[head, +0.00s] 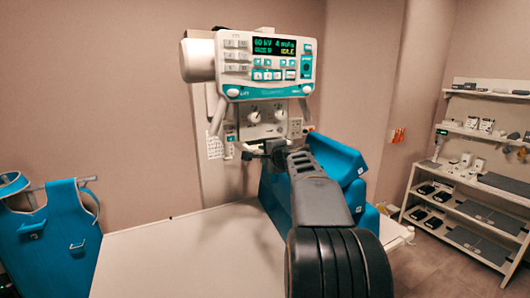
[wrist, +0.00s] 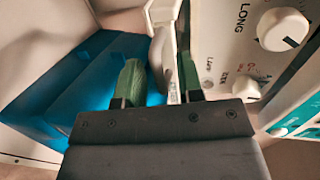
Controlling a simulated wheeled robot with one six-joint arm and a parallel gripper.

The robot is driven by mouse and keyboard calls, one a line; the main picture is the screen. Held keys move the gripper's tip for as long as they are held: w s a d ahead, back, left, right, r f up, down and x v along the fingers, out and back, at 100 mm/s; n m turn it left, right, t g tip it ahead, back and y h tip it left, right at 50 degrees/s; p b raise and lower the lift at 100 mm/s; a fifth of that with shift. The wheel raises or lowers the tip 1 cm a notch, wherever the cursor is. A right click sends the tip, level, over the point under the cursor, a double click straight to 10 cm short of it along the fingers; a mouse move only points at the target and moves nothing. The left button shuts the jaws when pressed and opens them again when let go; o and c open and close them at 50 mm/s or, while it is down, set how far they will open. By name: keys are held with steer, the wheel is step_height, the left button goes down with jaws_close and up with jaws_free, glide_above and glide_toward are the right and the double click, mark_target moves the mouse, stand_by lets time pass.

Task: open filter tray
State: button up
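The x-ray unit's head (head: 268,65) hangs at the wall, with a lit display and buttons. Below it is a pale housing (head: 262,122) with two round knobs; its panel with knobs and lettering fills the right of the wrist view (wrist: 242,60). My gripper (head: 268,150) is just below this housing. In the wrist view its two green-padded fingers (wrist: 160,75) are apart. A pale bar-like part (wrist: 166,45) lies between and beyond the fingers, nearer the right one; contact cannot be told. I cannot tell for sure which part is the filter tray.
Blue padded blocks (head: 338,158) stand beside my arm on the white table (head: 175,255); blue also fills the left of the wrist view (wrist: 75,85). A blue apron (head: 50,235) hangs at left. A stocked shelf unit (head: 470,205) stands at right. The table's left part is clear.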

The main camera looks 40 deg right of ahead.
steer(key=shift+w, duration=0.25)
steer(key=shift+c, duration=0.3)
jaws_close()
